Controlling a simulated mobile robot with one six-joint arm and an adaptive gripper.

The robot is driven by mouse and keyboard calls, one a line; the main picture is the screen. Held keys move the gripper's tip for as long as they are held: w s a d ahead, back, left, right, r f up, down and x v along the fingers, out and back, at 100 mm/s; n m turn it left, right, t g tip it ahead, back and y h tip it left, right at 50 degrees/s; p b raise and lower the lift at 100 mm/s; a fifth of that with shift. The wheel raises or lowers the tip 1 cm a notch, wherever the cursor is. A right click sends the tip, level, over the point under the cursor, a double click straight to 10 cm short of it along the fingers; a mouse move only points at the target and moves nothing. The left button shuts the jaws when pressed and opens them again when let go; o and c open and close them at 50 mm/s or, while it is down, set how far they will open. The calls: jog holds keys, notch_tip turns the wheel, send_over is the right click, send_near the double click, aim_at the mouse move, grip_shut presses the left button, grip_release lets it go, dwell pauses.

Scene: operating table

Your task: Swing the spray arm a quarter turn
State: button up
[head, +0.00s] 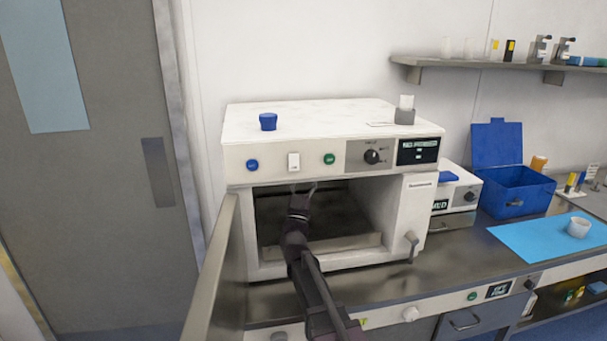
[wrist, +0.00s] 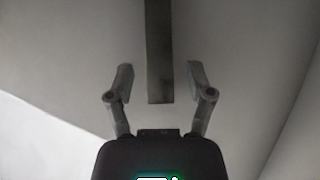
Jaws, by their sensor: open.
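A white box-shaped machine (head: 300,125) stands on the counter with its front door (head: 222,262) swung open to the left. My arm reaches into its chamber, and my gripper (head: 302,188) is near the chamber's ceiling. In the wrist view, a flat dark grey bar, which looks like the spray arm (wrist: 159,45), comes down from the top edge and ends between my open fingers (wrist: 160,78). One finger is on each side of it, with a visible gap on both sides. I cannot tell the depth between bar and fingers. The spray arm is not clear in the head view.
The chamber walls and the open door bound my arm. A blue cup (head: 268,122) and a grey holder (head: 404,116) stand on the machine. To the right are a small white device (head: 458,200), a blue open box (head: 515,192) and a blue mat (head: 540,240).

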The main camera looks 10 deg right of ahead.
jog(key=shift+w+d, duration=0.25)
jog(key=shift+w, duration=0.35)
jog(key=shift+w+d, duration=0.2)
jog(key=shift+w, duration=0.35)
jog(key=shift+w+d+r+p, duration=0.15)
jog(key=shift+w+r+p, duration=0.05)
jog(key=shift+r+p, duration=0.25)
grip_shut()
